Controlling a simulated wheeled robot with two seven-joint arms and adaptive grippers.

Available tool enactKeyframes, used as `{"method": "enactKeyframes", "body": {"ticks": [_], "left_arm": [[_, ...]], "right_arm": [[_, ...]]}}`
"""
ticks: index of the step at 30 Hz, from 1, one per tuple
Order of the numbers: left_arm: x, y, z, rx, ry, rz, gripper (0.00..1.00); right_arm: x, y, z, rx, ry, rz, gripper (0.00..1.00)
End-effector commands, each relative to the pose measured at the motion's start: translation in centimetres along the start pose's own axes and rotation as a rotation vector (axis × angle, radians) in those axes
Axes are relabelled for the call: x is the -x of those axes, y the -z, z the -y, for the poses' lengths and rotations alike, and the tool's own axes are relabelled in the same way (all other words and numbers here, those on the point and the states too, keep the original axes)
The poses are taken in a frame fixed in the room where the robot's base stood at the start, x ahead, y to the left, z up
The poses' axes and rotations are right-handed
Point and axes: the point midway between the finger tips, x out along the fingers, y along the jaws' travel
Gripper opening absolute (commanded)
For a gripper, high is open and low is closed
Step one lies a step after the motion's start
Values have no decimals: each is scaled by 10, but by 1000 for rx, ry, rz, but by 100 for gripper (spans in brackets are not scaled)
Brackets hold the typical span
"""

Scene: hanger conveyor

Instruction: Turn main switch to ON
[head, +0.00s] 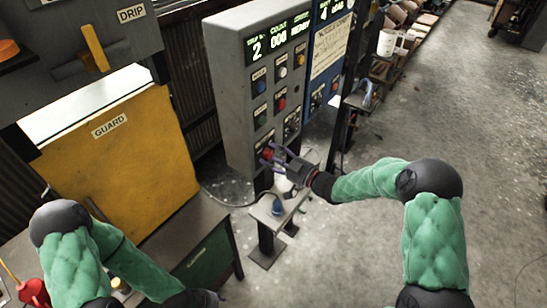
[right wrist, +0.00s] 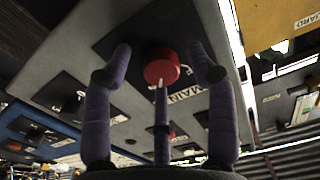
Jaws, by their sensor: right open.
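The main switch is a red round knob (right wrist: 162,68) on a dark plate marked MAIN on the grey control panel (head: 228,110). In the head view it shows as a small red spot (head: 267,153) low on the panel front, partly covered by my fingers. My right gripper (head: 268,158) is open at the panel. In the right wrist view two purple fingers (right wrist: 160,62) stand on either side of the knob, apart from it, and a third finger points at it from below. I cannot tell whether that one touches. The knob's setting is unreadable.
Other buttons and lamps (head: 282,72) sit above the switch, under a lit display (head: 278,38). A blue panel (head: 330,50) stands right of it. A small stand (head: 285,205) is below. A yellow GUARD door (head: 115,165) is at left. The floor at right is open.

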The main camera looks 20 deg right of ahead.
Motion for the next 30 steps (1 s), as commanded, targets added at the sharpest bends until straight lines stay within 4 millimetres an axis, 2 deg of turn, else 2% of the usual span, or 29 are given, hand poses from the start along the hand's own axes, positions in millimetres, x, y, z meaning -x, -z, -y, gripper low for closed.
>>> {"method": "enactKeyframes", "body": {"ticks": [6,12,18,24,30], "left_arm": [[0,0,0,0,0,0,40],[0,0,0,0,0,0,40],[1,0,0,0,0,0,40],[10,0,-3,0,0,0,40],[10,0,-4,0,0,0,40]], "right_arm": [[0,0,0,0,0,0,58],[0,0,0,0,0,1,2],[0,-1,0,-10,0,2,1],[0,0,1,-135,0,5,1],[0,-2,1,-180,0,5,2]]}}
